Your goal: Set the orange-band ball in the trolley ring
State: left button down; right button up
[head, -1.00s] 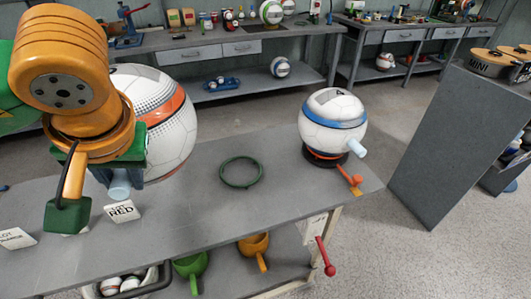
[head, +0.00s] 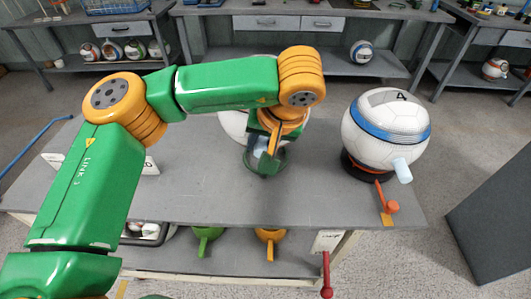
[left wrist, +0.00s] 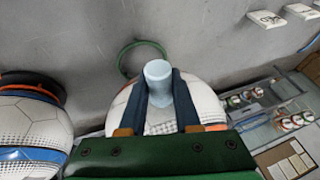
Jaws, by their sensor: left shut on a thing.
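The orange-band ball (head: 233,124) is white and mostly hidden behind my left gripper (head: 266,150) in the head view. In the left wrist view, my left gripper (left wrist: 160,92) is shut on the ball's pale blue stub (left wrist: 158,70). A bit of orange band shows on the ball (left wrist: 207,102) beside the fingers. The green trolley ring (left wrist: 121,60) lies on the grey top just past the ball, up and left of the stub. The ball's height over the top cannot be told. My right gripper is not in view.
A blue-band ball (head: 385,135) with a pale stub sits in a dark ring at the right end of the trolley top (head: 330,205). An orange lever (head: 391,206) is in front of it. Label cards stand at the left. Benches stand behind.

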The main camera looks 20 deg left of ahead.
pick_arm(q)
jog(key=shift+w+d+f, duration=0.1)
jog(key=shift+w+f, duration=0.05)
jog(key=shift+f, duration=1.1)
jog(key=shift+w+d+f, duration=0.1)
jog(key=shift+w+f, duration=0.05)
jog(key=shift+f, duration=1.05)
jog(key=c, duration=0.6)
grip_release()
jog(key=shift+r, duration=0.1)
jog(key=shift+s, duration=0.1)
jog(key=v, duration=1.2)
jog(key=shift+r+p, duration=0.35)
jog(key=shift+d, duration=0.1)
